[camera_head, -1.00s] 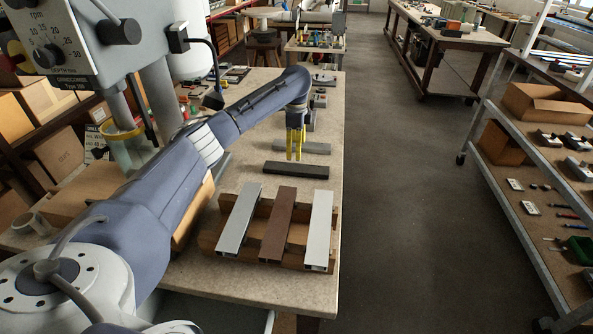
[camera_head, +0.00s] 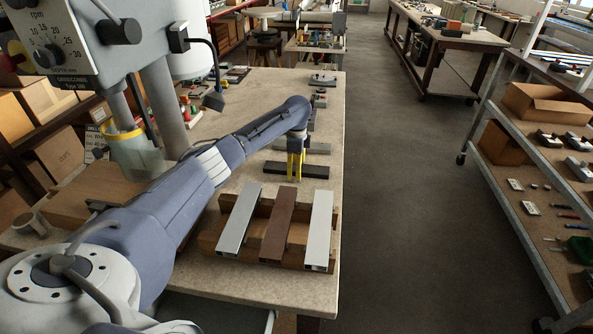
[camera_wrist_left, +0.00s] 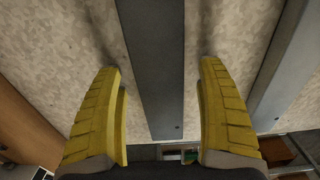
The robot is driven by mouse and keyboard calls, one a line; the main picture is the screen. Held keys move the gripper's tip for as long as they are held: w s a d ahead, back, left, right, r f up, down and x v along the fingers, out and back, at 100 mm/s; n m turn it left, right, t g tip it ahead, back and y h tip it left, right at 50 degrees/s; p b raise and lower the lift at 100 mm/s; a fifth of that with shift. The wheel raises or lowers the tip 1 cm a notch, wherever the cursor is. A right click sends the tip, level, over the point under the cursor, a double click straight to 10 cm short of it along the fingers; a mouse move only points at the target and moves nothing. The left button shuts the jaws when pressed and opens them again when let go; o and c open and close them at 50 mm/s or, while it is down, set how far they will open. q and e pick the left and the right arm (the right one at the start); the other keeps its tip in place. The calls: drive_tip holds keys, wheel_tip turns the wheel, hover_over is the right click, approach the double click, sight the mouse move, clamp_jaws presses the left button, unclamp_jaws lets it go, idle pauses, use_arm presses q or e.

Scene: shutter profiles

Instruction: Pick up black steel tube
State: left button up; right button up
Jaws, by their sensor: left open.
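The black steel tube (camera_head: 317,171) lies flat on the bench, beyond the wooden rack in the head view. In the left wrist view the dark bar (camera_wrist_left: 154,68) runs lengthwise between the two yellow fingers. My left gripper (camera_head: 295,178) points down at the tube. Its yellow fingers (camera_wrist_left: 161,115) are open, one on each side of the bar, with a gap on both sides. Whether the fingertips reach down to the bench top cannot be told. My right gripper is not in view.
A grey bar (camera_head: 303,147) lies parallel behind the tube. Nearer, a wooden rack (camera_head: 292,262) holds a silver (camera_head: 241,215), a brown (camera_head: 278,222) and a light grey profile (camera_head: 319,228). A drill press (camera_head: 165,85) stands at the left. The bench's right edge is close.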

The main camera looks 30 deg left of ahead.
use_arm(q)
drive_tip(key=shift+f, duration=0.1)
drive_tip(key=shift+c, duration=0.4)
drive_tip(key=c, duration=1.5)
clamp_jaws()
